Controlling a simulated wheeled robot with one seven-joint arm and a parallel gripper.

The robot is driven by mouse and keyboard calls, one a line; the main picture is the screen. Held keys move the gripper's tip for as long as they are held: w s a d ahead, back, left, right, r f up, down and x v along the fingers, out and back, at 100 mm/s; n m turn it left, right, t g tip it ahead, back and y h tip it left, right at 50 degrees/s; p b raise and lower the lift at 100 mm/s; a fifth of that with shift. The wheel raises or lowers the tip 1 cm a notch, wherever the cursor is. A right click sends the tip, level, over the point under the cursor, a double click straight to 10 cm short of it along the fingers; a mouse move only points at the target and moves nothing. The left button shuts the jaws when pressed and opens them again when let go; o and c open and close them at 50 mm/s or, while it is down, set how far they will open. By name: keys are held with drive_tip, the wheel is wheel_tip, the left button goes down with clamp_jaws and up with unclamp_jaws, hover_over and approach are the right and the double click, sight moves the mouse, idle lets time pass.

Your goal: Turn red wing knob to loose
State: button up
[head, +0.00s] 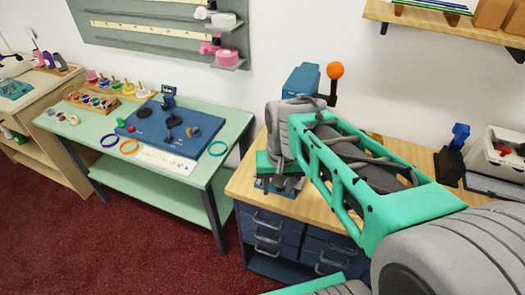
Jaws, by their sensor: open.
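A blue board (158,136) lies on the pale green table, with dark knob-like parts (173,121) and a brown one on it. My own wrist hides much of the fingers.
A blue device with an orange ball handle (335,70) stands behind my wrist. Pegs and bottles fill the table's far left. A white bin (497,160) stands at the right.

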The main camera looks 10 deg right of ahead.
drive_tip(key=w+f+m, duration=0.1)
drive_tip(key=w, duration=0.4)
drive_tip(key=w+f+m+g, duration=0.1)
drive_tip(key=w+m, duration=0.1)
drive_tip(key=w, duration=0.3)
drive_tip(key=w+f+m, duration=0.1)
drive_tip(key=w+m, duration=0.1)
drive_tip(key=w, duration=0.3)
drive_tip(key=shift+w+f, duration=0.2)
wheel_tip(320, 180, down, 8)
drive_tip(key=shift+r+p, duration=0.2)
drive_tip(key=shift+p, duration=0.5)
drive_tip(key=shift+c, duration=0.5)
clamp_jaws()
